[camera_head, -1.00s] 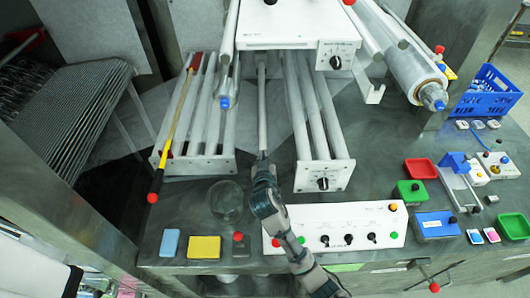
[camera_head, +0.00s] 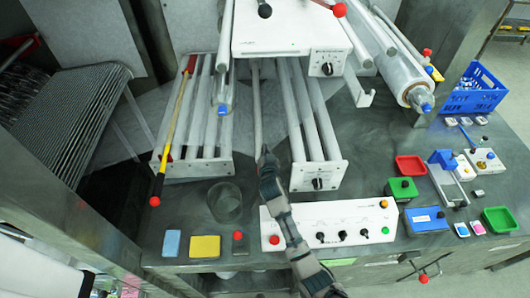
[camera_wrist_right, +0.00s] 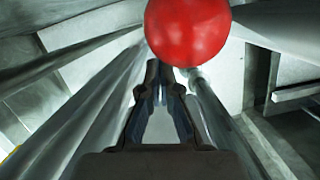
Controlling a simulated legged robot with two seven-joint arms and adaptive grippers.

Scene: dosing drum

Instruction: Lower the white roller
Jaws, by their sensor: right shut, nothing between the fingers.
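Several pale rollers run between the frames in the head view; I cannot tell which one is the white roller. One bank (camera_head: 312,115) ends at a white plate with a black knob. Another bank (camera_head: 205,115) lies to its left. A single pale rod (camera_head: 257,105) runs between them, just beyond my right gripper (camera_head: 265,154). The right gripper (camera_wrist_right: 165,75) is shut and empty, its fingers pointing away from the camera among long grey bars. A large red ball (camera_wrist_right: 187,28) shows just beyond the fingertips in the wrist view. My left gripper is not in view.
A white control box (camera_head: 285,30) with a red-knobbed lever (camera_head: 339,10) overhangs the rollers. A switch panel (camera_head: 340,222) lies under my right forearm. A glass jar (camera_head: 225,200) stands left of it. A film-wrapped roll (camera_head: 405,75) and a blue crate (camera_head: 475,90) are at the right.

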